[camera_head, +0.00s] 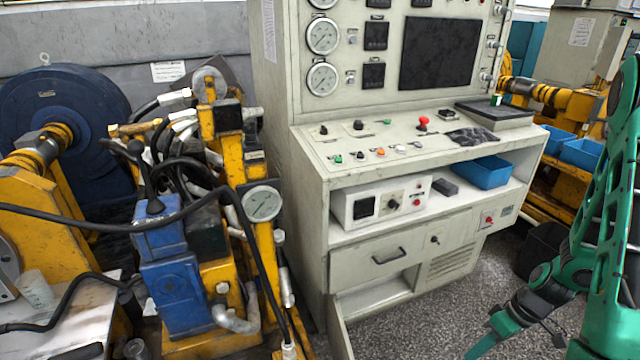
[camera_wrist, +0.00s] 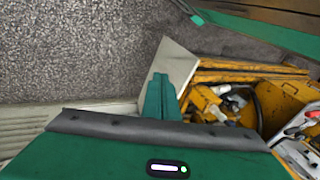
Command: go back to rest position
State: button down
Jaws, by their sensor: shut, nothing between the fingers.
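My gripper (camera_head: 480,348) hangs low at the bottom right of the head view, in front of the grey control cabinet (camera_head: 310,210) and over the speckled floor. It is empty. In the wrist view my gripper's green fingers (camera_wrist: 160,95) are together, pointing away from the camera, with nothing between them. My green and black arm comes down along the right edge of the head view. A pale panel (camera_wrist: 180,62) shows just beyond the fingertips in the wrist view; I cannot tell whether they touch it.
The cabinet has a red knob (camera_head: 423,122), a blue bin (camera_head: 482,172) on its shelf and a drawer (camera_head: 386,262). The yellow and blue hydraulic machine (camera_head: 172,290) with black hoses stands left. Speckled floor (camera_head: 440,315) is clear in front of the cabinet.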

jog(key=s+d+r+m+h, duration=0.2)
jog(key=r+m, duration=0.1)
jog(key=r, duration=0.6)
jog(key=s+d+r+m+h, duration=0.1)
jog(key=s+r+m, duration=0.15)
jog(key=r, duration=0.75)
jog(key=s+r+m+h, duration=0.1)
jog(key=s+r+m, duration=0.4)
jog(key=s+r, duration=0.5)
jog(key=shift+s+a+r+m, duration=0.25)
jog(key=shift+a+m, duration=0.05)
jog(key=shift+m, duration=0.05)
jog(key=shift+w+f+h, duration=0.25)
jog(key=shift+w+h, duration=0.05)
jog(key=shift+w, duration=0.35)
jog(key=shift+s, duration=0.1)
